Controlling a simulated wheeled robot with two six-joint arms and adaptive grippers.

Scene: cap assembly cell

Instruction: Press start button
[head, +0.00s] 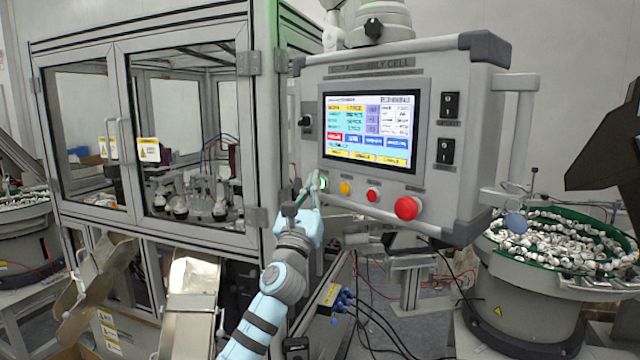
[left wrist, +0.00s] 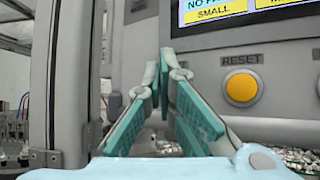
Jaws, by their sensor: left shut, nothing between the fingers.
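The control panel (head: 440,204) hangs in front of me with a row of buttons under its screen (head: 368,128). The green button (head: 323,183) is leftmost, followed by a yellow button (head: 346,188), a small red button (head: 372,196) and a large red knob (head: 407,208). My left gripper (head: 313,178) is shut and empty, with its tips at the green button's left edge; contact cannot be told. In the left wrist view, the shut fingers (left wrist: 163,62) point at the panel left of the yellow RESET button (left wrist: 241,87). The green button does not show there. My right gripper is not in view.
A glazed machine cabinet (head: 258,215) stands just left of the panel, its frame close to my left gripper. A bowl feeder (head: 530,310) full of white parts stands at the right. Cables and a support stand lie below the panel.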

